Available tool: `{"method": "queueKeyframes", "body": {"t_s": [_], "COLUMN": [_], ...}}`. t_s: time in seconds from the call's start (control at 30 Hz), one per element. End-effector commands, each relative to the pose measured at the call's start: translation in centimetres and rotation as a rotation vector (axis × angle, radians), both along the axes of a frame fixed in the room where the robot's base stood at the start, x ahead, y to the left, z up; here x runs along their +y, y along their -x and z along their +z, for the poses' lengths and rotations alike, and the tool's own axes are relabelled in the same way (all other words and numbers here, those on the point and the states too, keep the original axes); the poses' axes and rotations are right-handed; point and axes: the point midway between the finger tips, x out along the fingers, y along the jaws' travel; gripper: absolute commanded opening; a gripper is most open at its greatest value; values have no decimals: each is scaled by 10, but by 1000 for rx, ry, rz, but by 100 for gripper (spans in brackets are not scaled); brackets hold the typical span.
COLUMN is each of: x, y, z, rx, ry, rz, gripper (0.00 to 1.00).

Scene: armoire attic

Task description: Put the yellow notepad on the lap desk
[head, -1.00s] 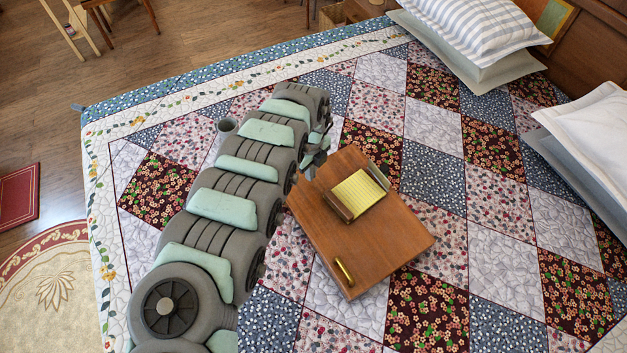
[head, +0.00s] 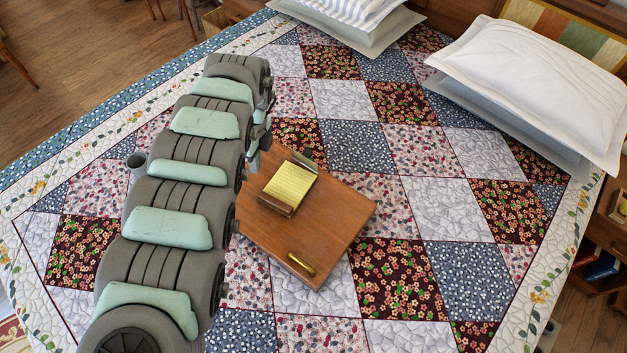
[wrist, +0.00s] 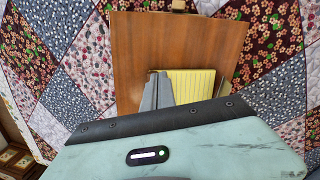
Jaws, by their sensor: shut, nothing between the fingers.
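The yellow notepad (head: 291,184) lies on the brown wooden lap desk (head: 335,215), near its upper left part and against a small wooden ledge. In the wrist view the notepad (wrist: 190,84) shows as a lined yellow pad, partly hidden below by my gripper's body. My gripper (wrist: 158,80) is shut and empty, over the lap desk (wrist: 140,45) just left of the notepad. I cannot tell whether its tips touch the pad or the desk. In the head view my arm hides most of the gripper.
A brass piece (head: 301,264) lies on the lap desk's near part. The desk rests on a patchwork quilt (head: 440,205) covering the bed. White pillows (head: 535,85) and a striped pillow (head: 345,8) are at the back. The quilt's right side is clear.

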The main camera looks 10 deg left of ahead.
Motion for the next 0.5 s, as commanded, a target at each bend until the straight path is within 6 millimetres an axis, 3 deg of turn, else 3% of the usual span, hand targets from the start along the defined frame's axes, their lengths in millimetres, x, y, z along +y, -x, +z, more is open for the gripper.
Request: {"method": "queueKeyframes", "body": {"t_s": [0.03,0.1,0.5], "x": [-28,-57,-209], "y": [-9,-16,-30], "z": [-9,-16,-32], "rx": [18,42,2], "ry": [-34,-93,-498], "rz": [-9,0,86], "gripper": [0,0,0]}}
